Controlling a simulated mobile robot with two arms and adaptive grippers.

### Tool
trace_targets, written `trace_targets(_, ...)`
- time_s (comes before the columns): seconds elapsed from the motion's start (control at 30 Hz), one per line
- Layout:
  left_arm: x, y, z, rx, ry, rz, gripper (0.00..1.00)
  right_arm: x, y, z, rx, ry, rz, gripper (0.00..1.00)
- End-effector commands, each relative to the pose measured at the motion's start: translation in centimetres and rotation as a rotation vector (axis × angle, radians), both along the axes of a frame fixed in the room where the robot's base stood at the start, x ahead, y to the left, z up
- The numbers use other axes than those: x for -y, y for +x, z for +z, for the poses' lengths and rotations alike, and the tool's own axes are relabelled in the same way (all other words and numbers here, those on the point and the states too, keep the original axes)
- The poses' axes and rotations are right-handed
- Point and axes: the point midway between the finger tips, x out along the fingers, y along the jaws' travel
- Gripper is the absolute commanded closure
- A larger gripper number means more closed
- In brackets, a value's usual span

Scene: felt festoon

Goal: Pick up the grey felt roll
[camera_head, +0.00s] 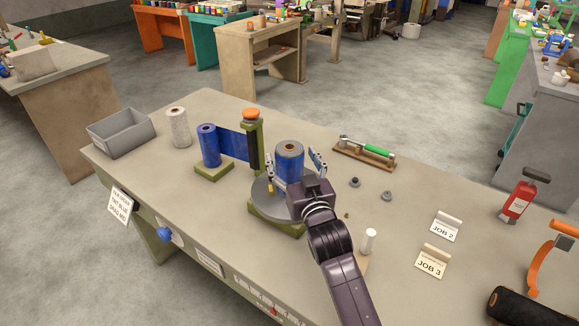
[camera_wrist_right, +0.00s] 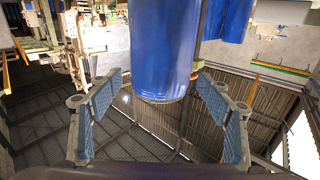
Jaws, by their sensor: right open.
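The roll (camera_head: 289,168) stands upright on a round grey turntable (camera_head: 264,205). Its side looks wrapped in shiny blue film, and grey shows only at its top end. My right gripper (camera_head: 293,175) is open at the roll's near side, one finger to each side of it. In the right wrist view the picture is upside down, and the blue roll (camera_wrist_right: 165,45) stands between the two open blue-grey fingers. I cannot tell whether a finger touches it. The roll's lower part is partly hidden by the gripper. My left gripper is not in view.
A blue film roll (camera_head: 208,147) stands left of the turntable, its film reaching a green post (camera_head: 256,148) with an orange knob. A white roll (camera_head: 178,127) and grey bin (camera_head: 120,135) stand farther left. A green-handled tool (camera_head: 367,148) lies behind, right.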

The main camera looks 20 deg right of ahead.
Motion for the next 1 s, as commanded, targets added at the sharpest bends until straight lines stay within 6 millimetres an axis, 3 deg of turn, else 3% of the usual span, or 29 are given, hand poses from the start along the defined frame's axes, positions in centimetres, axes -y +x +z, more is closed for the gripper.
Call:
trace_targets(0.2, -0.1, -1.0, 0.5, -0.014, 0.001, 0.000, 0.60, 0.1, 2.1, 0.1, 0.000, 0.000, 0.000, 0.28)
trace_targets(0.47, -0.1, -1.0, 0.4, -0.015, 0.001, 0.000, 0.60, 0.1, 2.2, 0.0, 0.000, 0.000, 0.000, 0.29)
trace_targets(1.0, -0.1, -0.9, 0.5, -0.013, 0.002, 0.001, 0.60, 0.0, 2.2, 0.0, -0.001, 0.000, 0.000, 0.89)
